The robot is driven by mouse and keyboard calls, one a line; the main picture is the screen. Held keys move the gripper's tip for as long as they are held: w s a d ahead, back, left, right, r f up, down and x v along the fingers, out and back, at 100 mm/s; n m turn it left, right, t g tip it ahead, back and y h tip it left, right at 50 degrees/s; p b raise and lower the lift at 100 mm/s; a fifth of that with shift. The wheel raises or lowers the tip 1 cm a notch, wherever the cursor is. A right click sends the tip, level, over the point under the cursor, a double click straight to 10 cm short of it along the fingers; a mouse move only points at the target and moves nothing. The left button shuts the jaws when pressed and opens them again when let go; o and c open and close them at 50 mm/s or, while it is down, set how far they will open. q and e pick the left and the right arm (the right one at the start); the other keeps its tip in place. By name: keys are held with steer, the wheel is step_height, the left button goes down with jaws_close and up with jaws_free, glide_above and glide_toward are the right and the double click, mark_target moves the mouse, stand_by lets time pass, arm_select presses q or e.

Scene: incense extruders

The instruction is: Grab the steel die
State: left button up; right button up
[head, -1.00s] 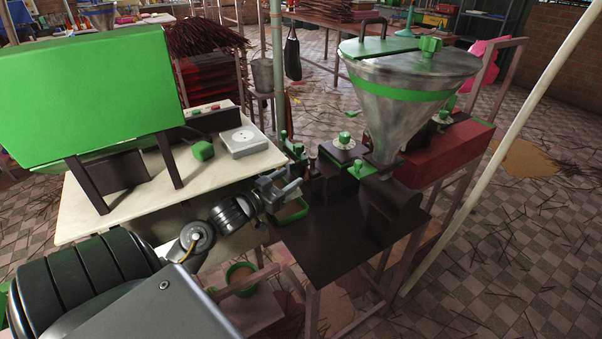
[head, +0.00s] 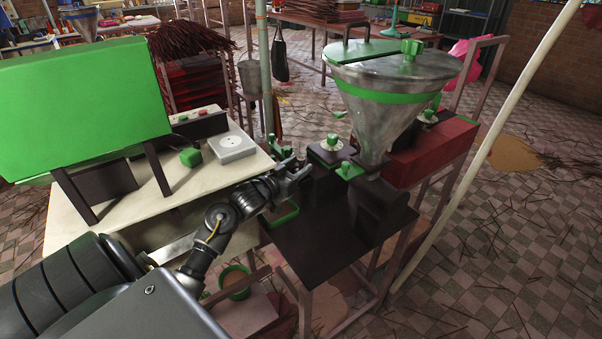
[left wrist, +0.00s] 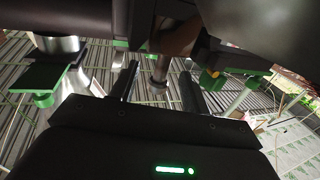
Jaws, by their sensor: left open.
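My left gripper (head: 296,178) is open beside the dark extruder table, left of the metal hopper. In the left wrist view my left gripper (left wrist: 158,88) shows two dark fingers spread apart. A small brownish metal cylinder with a wider rim (left wrist: 158,74) shows in the gap between them; it looks like the steel die, but I cannot tell for sure. No grip on it shows. In the head view I cannot make out the die near the gripper. My right gripper is not in view.
The metal hopper (head: 378,108) with a green band stands on the dark extruder table (head: 318,238). Green-knobbed parts (head: 335,146) stand close right of the gripper. A green tray (head: 284,214) sits just below it. A cream table (head: 112,218) with a scale (head: 234,146) lies left.

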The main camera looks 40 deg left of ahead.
arm_select(q)
steer(key=shift+w, duration=0.9)
jaws_close()
steer(key=shift+r, duration=0.15)
